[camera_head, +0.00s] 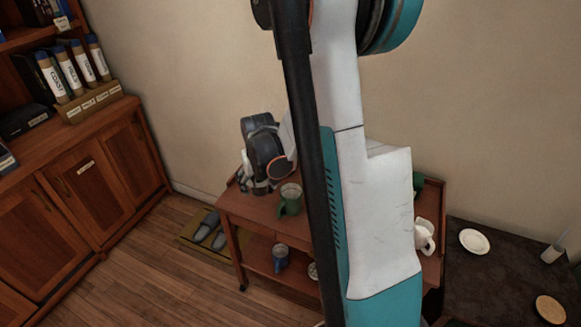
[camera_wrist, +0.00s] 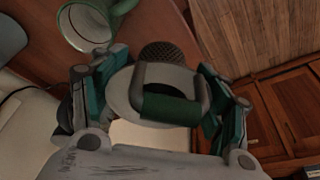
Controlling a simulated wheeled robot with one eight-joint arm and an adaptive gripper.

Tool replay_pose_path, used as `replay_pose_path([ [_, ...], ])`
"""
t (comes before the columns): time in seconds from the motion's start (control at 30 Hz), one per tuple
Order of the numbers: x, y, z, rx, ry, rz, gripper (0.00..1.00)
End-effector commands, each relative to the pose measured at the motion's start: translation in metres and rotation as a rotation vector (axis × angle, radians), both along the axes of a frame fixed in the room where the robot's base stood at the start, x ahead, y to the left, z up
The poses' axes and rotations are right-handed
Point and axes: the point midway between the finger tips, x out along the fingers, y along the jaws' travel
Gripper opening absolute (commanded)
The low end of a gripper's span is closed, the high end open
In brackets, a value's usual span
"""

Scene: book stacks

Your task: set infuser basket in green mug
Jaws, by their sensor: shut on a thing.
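The green mug (camera_head: 290,199) stands on the top of the wooden cart, and its open mouth faces up. In the wrist view the mug (camera_wrist: 88,24) is at the upper left, with its handle at the top. My gripper (camera_wrist: 163,80) is shut on the infuser basket (camera_wrist: 160,52), which has dark mesh, a grey rim and a green grip. The basket is apart from the mug, to its right in the wrist view. In the head view my gripper (camera_head: 258,184) is just left of the mug, and the basket cannot be made out.
The cart top (camera_head: 245,206) has a raised edge. A blue mug (camera_head: 280,258) is on its lower shelf. A white jug (camera_head: 424,236) is at the right, partly behind my arm. A dark table with a white plate (camera_head: 474,241) stands farther right. A wooden cabinet (camera_head: 75,190) is at the left.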

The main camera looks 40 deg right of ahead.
Motion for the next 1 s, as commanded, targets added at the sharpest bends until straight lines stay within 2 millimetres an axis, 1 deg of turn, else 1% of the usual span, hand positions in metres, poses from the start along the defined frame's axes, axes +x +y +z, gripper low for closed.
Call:
replay_pose_path([
  [0.03,-0.006,-0.025,0.003,0.000,0.000,-0.052,0.43],
  [0.1,-0.013,-0.052,0.006,0.001,0.000,-0.107,0.43],
  [0.2,-0.023,-0.080,0.009,0.001,0.000,-0.166,0.43],
  [0.3,-0.029,-0.097,0.011,0.000,-0.001,-0.202,0.43],
  [0.4,-0.032,-0.104,0.011,0.000,-0.001,-0.219,0.43],
  [0.57,-0.033,-0.106,0.007,0.000,-0.001,-0.221,0.43],
  [0.77,-0.032,-0.105,-0.006,0.000,-0.001,-0.220,0.43],
  [1.0,-0.032,-0.105,-0.026,0.000,-0.001,-0.219,0.43],
])
